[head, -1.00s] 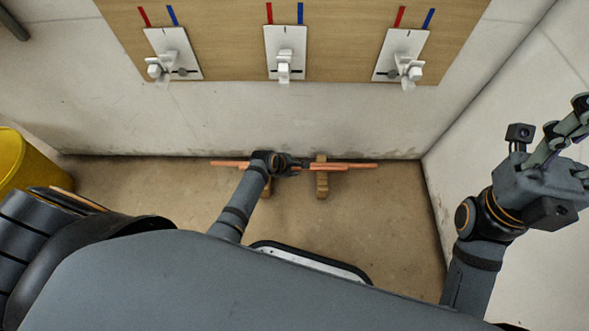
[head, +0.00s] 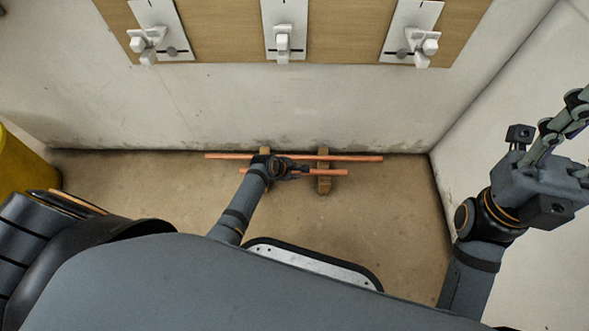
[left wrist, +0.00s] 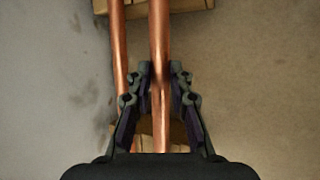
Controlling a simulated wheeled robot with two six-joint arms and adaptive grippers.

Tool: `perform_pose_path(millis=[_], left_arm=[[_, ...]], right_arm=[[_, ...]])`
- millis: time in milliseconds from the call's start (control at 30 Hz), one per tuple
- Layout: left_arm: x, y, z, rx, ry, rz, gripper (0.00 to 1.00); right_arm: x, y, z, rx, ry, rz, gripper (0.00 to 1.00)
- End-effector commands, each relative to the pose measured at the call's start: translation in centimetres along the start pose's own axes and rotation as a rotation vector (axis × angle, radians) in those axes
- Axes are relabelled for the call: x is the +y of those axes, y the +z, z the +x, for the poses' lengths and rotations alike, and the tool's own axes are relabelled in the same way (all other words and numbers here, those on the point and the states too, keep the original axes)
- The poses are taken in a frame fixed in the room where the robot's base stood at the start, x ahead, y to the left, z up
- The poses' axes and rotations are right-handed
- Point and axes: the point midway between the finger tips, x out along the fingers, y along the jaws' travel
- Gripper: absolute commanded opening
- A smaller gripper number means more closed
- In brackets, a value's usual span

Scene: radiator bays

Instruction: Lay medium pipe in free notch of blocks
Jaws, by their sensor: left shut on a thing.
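Two copper pipes lie side by side across two wooden blocks on the floor by the wall. The longer pipe (head: 345,158) is nearer the wall. The shorter pipe (head: 335,172) is nearer me. My left gripper (head: 289,168) is shut on the shorter pipe near the left block (head: 265,151); in the left wrist view the held pipe (left wrist: 160,45) runs between the fingers, and the longer pipe (left wrist: 118,50) is just left of them. The held pipe crosses above the right block (head: 324,185); I cannot tell whether it touches. The notches are hidden. My right gripper (head: 582,135) is empty, its fingers apart.
The wall (head: 230,110) is close behind the pipes and carries a wooden board (head: 345,30) with white brackets. A yellow bin (head: 22,170) stands at the left. A side wall closes the right. The floor (head: 385,210) right of the blocks is clear.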

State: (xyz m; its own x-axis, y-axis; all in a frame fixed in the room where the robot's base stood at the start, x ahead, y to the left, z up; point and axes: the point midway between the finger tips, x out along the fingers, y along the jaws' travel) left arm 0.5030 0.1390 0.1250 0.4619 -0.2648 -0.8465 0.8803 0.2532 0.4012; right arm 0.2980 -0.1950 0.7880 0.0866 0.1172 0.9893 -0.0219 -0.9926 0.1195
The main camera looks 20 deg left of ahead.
Motion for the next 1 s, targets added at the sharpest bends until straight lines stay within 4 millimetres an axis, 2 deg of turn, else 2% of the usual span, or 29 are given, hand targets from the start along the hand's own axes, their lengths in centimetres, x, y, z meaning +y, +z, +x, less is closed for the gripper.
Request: perform_pose_path(millis=[400,733,1000], left_arm=[[-0.1,-0.2,0.5,0.000,0.001,0.001,0.00],[0.0,-0.1,0.3,0.000,0.002,0.002,0.00],[-0.1,-0.2,0.5,0.000,0.002,0.002,0.00]], right_arm=[[0.0,0.0,-0.2,0.002,0.001,-0.002,0.43],[0.1,-0.1,0.7,0.004,0.001,-0.002,0.43],[0.1,-0.1,0.6,0.004,0.001,-0.003,0.43]])
